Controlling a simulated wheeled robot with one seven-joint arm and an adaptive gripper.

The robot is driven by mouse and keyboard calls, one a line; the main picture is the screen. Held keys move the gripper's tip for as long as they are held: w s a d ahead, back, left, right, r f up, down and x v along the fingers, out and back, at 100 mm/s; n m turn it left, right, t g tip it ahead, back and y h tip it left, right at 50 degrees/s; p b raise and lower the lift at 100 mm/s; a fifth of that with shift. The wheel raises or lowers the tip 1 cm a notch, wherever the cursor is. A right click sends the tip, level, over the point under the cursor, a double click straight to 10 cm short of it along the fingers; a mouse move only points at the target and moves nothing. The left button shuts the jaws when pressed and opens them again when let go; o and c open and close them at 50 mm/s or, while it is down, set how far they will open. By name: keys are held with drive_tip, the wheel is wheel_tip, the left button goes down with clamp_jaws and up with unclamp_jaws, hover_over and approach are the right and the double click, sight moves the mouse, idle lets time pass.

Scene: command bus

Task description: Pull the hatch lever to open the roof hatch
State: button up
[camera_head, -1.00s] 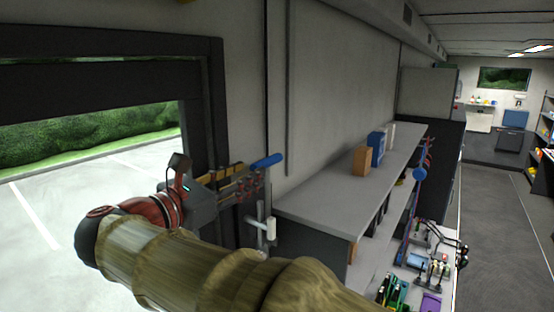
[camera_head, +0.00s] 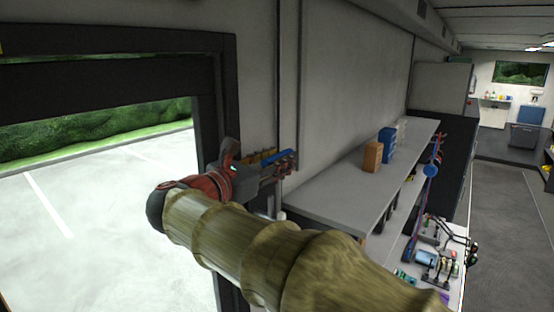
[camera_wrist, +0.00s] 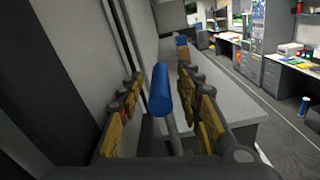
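The hatch lever shows in the wrist view as a blue cylindrical handle (camera_wrist: 160,90) on a grey rod. My gripper (camera_wrist: 161,76) is open, with one yellow-and-dark finger on each side of the handle. Gaps show between the handle and both fingers, so it is not clamped. In the head view my gripper (camera_head: 278,164) is beside the door frame, close to the wall, and mostly hides the lever. The roof hatch is not in view.
A grey shelf top (camera_head: 345,185) runs along the wall right of my gripper, with an orange-brown box (camera_head: 372,155) and a blue box (camera_head: 387,145) on it. A dark door frame (camera_head: 222,110) stands left. The aisle floor (camera_head: 510,210) is clear at right.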

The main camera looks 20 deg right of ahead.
drive_tip(key=shift+c, duration=1.2)
clamp_jaws()
